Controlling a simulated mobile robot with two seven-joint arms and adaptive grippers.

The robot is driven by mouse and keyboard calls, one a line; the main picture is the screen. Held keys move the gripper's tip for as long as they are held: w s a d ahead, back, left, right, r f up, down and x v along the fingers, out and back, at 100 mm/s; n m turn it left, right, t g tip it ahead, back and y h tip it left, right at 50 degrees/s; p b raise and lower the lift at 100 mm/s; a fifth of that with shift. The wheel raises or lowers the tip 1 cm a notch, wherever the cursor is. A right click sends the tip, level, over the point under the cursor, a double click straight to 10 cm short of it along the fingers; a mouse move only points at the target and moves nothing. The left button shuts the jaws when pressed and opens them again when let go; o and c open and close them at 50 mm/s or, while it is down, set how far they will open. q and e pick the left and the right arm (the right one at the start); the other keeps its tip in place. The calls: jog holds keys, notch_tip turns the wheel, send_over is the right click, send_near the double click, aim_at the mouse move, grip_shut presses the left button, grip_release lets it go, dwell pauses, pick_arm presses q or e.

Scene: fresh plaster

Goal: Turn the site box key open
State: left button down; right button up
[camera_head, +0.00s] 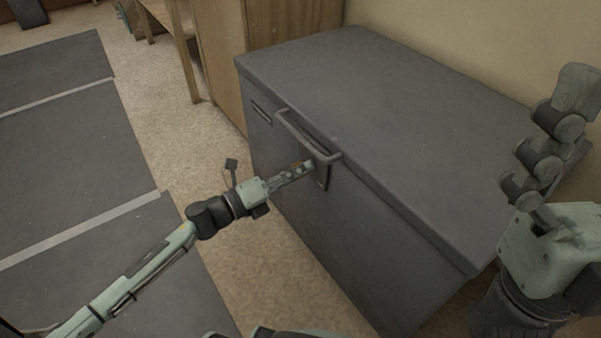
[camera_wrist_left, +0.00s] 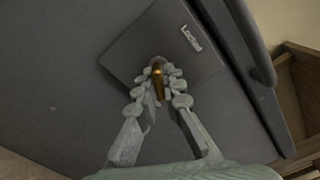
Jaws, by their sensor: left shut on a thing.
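The site box (camera_head: 370,110) is a dark grey chest with a flat closed lid, standing against the wall. A bar handle (camera_head: 300,135) runs along its front upper edge. My left gripper (camera_head: 308,165) is at the front of the box, just below the handle's right end. In the left wrist view my left gripper (camera_wrist_left: 158,80) is shut on a small brass key (camera_wrist_left: 158,76), in front of a dark lock plate (camera_wrist_left: 195,60) marked with a word that looks like "Locked". The key's tip is hidden by the fingers.
A wooden cabinet (camera_head: 222,60) stands behind the box at the left, with a wooden table leg (camera_head: 185,60) beside it. Dark mats (camera_head: 70,150) lie on the left of the floor. Carpet (camera_head: 170,130) between mats and box is clear.

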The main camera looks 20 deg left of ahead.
dwell(0.5)
pick_arm(q)
jog(key=c, duration=1.6)
grip_release()
jog(key=shift+c, duration=0.2)
jog(key=v, duration=1.2)
